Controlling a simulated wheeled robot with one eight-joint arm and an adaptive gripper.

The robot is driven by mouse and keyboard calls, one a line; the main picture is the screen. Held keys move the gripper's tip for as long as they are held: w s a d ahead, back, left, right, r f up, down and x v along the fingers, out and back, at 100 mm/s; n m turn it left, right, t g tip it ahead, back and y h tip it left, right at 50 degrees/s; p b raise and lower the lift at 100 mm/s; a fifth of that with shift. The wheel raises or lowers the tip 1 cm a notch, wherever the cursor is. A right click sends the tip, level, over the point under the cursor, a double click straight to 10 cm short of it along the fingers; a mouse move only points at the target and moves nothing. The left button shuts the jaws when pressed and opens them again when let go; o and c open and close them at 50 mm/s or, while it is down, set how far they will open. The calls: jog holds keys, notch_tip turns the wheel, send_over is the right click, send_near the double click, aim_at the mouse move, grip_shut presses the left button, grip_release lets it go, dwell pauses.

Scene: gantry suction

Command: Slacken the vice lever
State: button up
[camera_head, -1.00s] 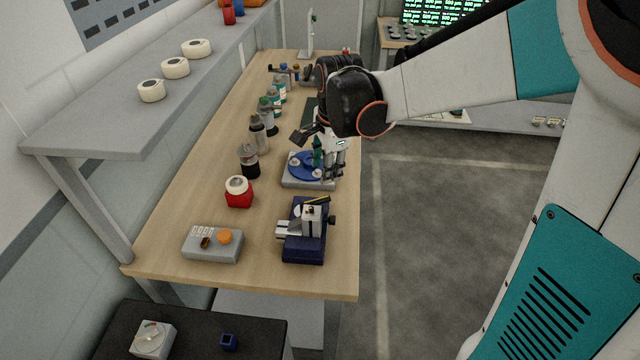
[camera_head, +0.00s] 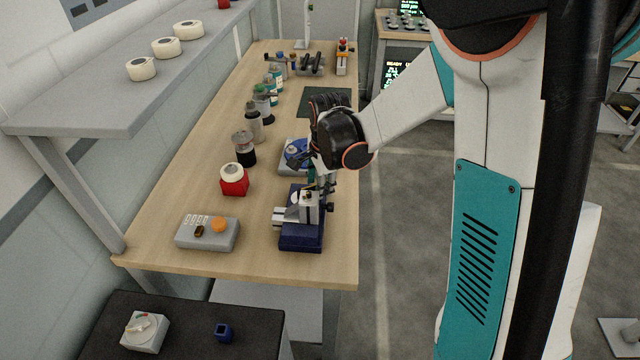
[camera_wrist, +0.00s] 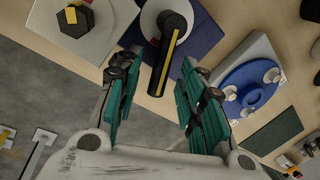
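The dark blue vice (camera_head: 301,236) stands near the front right edge of the wooden table, with pale metal jaws on top. In the wrist view its blue body (camera_wrist: 205,38) shows behind the black lever (camera_wrist: 171,55), which has a yellow stripe and pivots over a pale round disc. My gripper (camera_wrist: 157,66) is open, with teal-padded fingers on either side of the lever's free end. The lever appears between the fingers but not clamped. In the head view my gripper (camera_head: 316,184) hangs just above the vice and partly hides its top.
A turntable (camera_head: 296,150) with a blue disc stands just behind the vice. Several bottles line the table further back. Floor lies open to the right.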

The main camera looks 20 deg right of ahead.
grip_shut()
jog(key=n, duration=0.1)
jog(key=w+n, duration=0.1)
jog(key=n, duration=0.1)
jog(key=shift+w+y, duration=0.15)
jog(key=shift+y, duration=0.15)
jog(key=shift+w+a+n, duration=0.15)
jog(key=shift+w+n, duration=0.1)
jog(key=shift+n, duration=0.4)
jog(key=shift+w+a+n, duration=0.15)
jog(key=shift+w+n, duration=0.1)
jog(key=shift+n, duration=0.4)
grip_release()
